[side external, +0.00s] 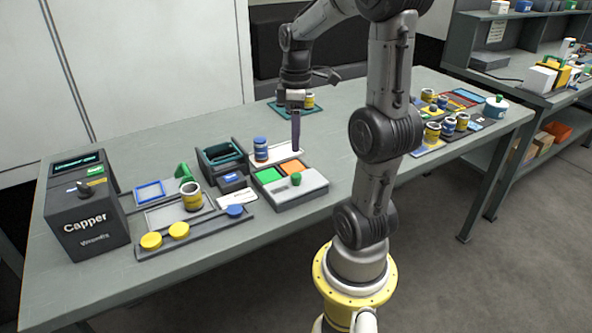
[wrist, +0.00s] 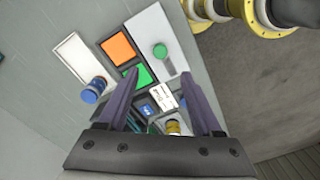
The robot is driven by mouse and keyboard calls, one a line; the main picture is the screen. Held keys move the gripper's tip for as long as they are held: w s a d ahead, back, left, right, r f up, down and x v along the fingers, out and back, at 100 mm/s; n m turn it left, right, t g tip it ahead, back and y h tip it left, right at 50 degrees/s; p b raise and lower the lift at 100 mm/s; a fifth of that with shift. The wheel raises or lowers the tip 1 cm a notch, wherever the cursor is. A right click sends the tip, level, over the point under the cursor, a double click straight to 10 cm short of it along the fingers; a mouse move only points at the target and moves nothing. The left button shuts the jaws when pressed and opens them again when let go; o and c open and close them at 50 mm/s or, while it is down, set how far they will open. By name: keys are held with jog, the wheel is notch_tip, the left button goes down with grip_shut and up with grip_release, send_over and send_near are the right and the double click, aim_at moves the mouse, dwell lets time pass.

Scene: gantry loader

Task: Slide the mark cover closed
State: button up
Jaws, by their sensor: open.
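The mark cover appears to be the pale grey plate (side external: 311,183) with a green knob (side external: 296,179), on a low box. A green square (side external: 268,175) and an orange square (side external: 292,168) lie uncovered beside it. In the wrist view the plate (wrist: 156,28) and its knob (wrist: 160,51) show ahead of the fingers, with the orange square (wrist: 118,48) and the partly hidden green square (wrist: 143,75) to the left. My gripper (side external: 296,147) is above the table, behind the knob in the side view. Its purple fingers (wrist: 159,74) are apart and empty.
A blue-lidded jar (side external: 261,150) stands by a white tray (side external: 288,154) close to my fingers. A teal-lined bin (side external: 220,155), a yellow-banded jar (side external: 191,197) and the Capper box (side external: 86,215) stand to the left. More jars (side external: 433,132) stand at the right.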

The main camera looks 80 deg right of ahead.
aim_at(296, 174)
notch_tip(296, 174, down, 11)
jog(key=shift+r, duration=0.1)
dwell(0.3)
grip_shut()
dwell(1.4)
